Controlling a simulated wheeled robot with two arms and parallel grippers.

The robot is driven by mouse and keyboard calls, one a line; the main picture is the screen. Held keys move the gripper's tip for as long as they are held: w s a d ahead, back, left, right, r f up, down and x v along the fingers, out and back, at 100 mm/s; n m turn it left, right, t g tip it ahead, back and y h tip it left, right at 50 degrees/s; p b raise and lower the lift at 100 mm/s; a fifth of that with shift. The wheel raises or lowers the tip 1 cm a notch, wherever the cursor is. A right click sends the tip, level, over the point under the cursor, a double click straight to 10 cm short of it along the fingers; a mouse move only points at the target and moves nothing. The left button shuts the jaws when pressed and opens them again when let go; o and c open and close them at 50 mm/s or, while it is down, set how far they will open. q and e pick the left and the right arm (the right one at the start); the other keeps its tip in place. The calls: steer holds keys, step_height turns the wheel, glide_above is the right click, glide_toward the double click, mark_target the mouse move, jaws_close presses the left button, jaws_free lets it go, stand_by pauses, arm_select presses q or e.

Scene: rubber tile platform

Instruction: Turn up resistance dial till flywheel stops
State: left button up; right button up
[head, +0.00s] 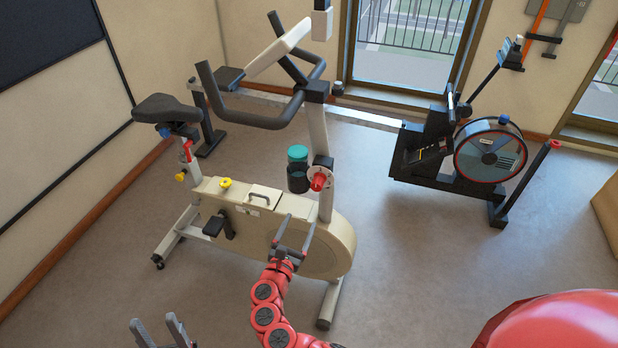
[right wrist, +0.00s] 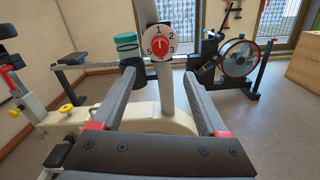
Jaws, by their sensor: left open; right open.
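The resistance dial is a red knob (head: 319,181) on a round white plate, on the upright post of a cream exercise bike (head: 335,238). In the right wrist view the dial (right wrist: 159,48) faces me, with numbers around the red knob; its exact setting is too small to read. My right gripper (head: 299,221) is open and empty, below and short of the dial, with the dial framed between its fingers in the wrist view. My left gripper (head: 153,318) is open and empty at the bottom left. No flywheel shows on the bike; its cream housing is closed.
A teal-lidded dark bottle (head: 298,172) sits just left of the dial. The handlebars (head: 262,120) and seat (head: 167,108) stand above. A rowing machine with a round caged wheel (head: 490,156) is at the right rear. The floor (head: 430,270) right of the bike is clear.

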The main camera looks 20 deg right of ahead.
glide_toward(316, 188)
steer(key=x, duration=0.3)
steer(key=b+x, duration=0.2)
steer(key=x, duration=0.4)
steer(key=shift+w+f, duration=0.1)
steer(key=shift+f, duration=0.1)
steer(key=shift+b+x, duration=0.5)
steer(key=shift+x, duration=0.35)
steer(key=shift+r, duration=0.2)
jaws_close()
